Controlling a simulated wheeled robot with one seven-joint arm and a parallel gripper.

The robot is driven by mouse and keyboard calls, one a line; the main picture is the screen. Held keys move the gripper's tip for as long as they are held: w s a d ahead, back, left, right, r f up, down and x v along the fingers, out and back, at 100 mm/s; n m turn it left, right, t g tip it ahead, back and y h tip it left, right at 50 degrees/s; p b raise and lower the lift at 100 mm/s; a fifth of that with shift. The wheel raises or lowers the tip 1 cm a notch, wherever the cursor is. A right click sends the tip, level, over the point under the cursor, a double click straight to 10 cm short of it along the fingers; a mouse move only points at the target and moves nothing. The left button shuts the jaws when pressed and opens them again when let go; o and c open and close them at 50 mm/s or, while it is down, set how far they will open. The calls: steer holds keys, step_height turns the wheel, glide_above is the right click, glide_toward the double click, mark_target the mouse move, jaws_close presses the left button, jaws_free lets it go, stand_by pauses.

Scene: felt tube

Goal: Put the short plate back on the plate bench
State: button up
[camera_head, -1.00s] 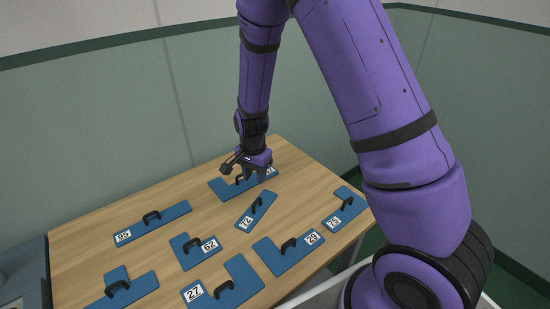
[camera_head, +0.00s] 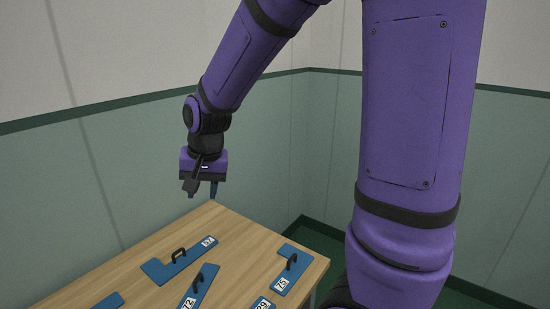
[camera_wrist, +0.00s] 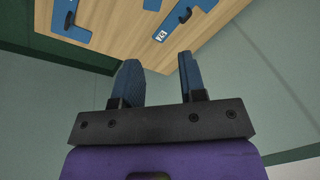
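My gripper (camera_head: 202,190) hangs above the table's far corner, clear of every plate. In the wrist view its two fingers (camera_wrist: 160,75) are apart with nothing between them.
A blue plate marked 75 (camera_head: 291,273) lies near the right edge of the table (camera_head: 225,225). Parts of other plates show at the bottom, one marked 29 (camera_head: 262,304). The far corner of the table is bare. Green and white walls stand close behind it.

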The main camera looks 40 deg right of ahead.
steer(key=s+d+r+n+t, duration=0.1)
steer(key=s+d+r+n, duration=0.1)
steer(key=s+r, duration=0.4)
steer(key=s+d+r+n+t+h, duration=0.1)
steer(key=s+r+n, duration=0.3)
steer(key=s, duration=0.9)
steer(key=shift+s+d+r+t, duration=0.35)
steer(key=shift+d+r+t, duration=0.15)
steer(key=shift+r, duration=0.9)
